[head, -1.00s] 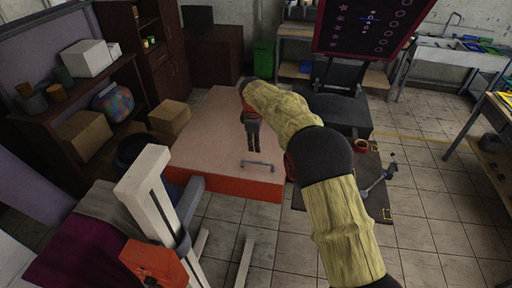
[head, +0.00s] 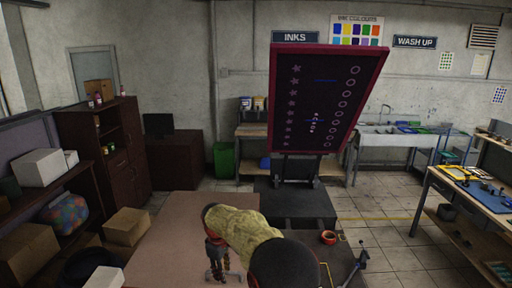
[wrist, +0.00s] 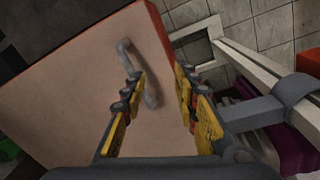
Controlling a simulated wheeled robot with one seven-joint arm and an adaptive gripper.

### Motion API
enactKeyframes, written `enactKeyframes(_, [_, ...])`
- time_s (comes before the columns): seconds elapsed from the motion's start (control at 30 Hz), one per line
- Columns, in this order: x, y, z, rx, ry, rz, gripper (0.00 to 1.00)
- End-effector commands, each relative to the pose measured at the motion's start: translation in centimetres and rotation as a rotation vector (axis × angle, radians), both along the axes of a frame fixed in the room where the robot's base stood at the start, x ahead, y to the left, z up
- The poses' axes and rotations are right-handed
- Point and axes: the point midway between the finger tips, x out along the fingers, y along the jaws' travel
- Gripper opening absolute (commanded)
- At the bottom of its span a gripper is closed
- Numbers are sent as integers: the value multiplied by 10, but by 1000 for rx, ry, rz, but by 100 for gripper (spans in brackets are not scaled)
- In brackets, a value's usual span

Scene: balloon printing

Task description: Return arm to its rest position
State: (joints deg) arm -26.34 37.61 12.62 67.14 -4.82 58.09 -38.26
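My arm (head: 235,232) reaches out over a wide pale-pink flat surface (head: 170,232) in the head view, its sleeve yellowish. My gripper (head: 216,258) hangs down from its end, low in the picture. In the wrist view my gripper (wrist: 158,80) has its two yellow-padded fingers spread apart with nothing held between them. A grey bar handle (wrist: 127,52) lies on the pink surface (wrist: 70,100) beyond the fingers, partly covered by the left one. I cannot tell the exact gap between the fingers and the surface.
A dark-red framed screen (head: 325,100) stands tilted behind my arm on a black stand (head: 292,205). A shelf with boxes (head: 40,167) is at left, a worktable (head: 470,205) at right. A red tape roll (head: 329,237) lies right of my arm. Tiled floor (head: 400,240) is open at right.

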Motion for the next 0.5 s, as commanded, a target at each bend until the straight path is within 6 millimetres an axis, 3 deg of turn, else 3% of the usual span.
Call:
enactKeyframes(0.27, [-63, -49, 15, 21, 31, -263, 30])
enactKeyframes(0.5, [-134, -114, 40, 61, 23, -521, 30])
